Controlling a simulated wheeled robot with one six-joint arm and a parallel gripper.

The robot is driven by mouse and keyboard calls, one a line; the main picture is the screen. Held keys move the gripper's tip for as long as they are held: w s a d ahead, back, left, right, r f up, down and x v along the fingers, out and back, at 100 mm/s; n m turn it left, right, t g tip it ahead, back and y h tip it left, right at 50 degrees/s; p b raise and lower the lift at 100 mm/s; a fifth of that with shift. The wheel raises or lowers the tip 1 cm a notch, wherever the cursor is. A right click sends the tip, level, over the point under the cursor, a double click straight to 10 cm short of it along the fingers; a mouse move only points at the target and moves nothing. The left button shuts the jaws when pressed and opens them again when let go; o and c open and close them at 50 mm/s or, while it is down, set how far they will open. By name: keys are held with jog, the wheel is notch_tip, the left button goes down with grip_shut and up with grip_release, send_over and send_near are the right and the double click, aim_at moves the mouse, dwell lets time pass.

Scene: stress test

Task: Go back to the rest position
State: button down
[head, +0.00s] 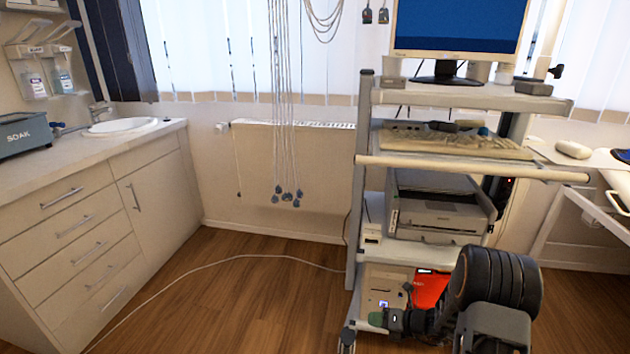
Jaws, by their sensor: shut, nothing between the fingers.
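My arm is folded low at the bottom right, in front of the lower part of the wheeled equipment cart (362,200). My gripper (376,318) points left at the end of the arm, close to the cart's bottom shelf in the picture. It is small here, with a greenish tip, and it is shut with nothing held. Whether it touches the cart cannot be told from this view.
The cart carries a monitor (458,25), a keyboard tray and a printer (438,212). A pale cable (240,257) lies across the wooden floor (235,300). Drawer cabinets (75,235) with a sink stand left. A white desk (585,155) stands right. Floor between cabinets and cart is otherwise clear.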

jog(key=s+a+r+n+g+h+p, duration=0.1)
jog(key=s+a+r+n+g+p, duration=0.2)
jog(key=r+n, duration=0.45)
jog(key=s+a+r+n+h+p, duration=0.1)
jog(key=s+r+n+p, duration=0.3)
jog(key=r, duration=0.6)
jog(key=s+a+r+n+g+h+p, duration=0.1)
jog(key=s+r+n+g+p, duration=0.2)
jog(key=r+n, duration=0.5)
jog(key=s+d+r+n+t+h+p, duration=0.1)
jog(key=s+d+r+n+h+p, duration=0.1)
jog(key=s+r+n+p, duration=0.3)
jog(key=s+d+r+n+t+h+p, duration=0.2)
jog(key=r+n+p, duration=0.6)
jog(key=r, duration=0.8)
jog(key=s+n+h, duration=0.2)
jog(key=n+h, duration=0.1)
jog(key=shift+s+h, duration=0.3)
jog(key=shift+s, duration=0.05)
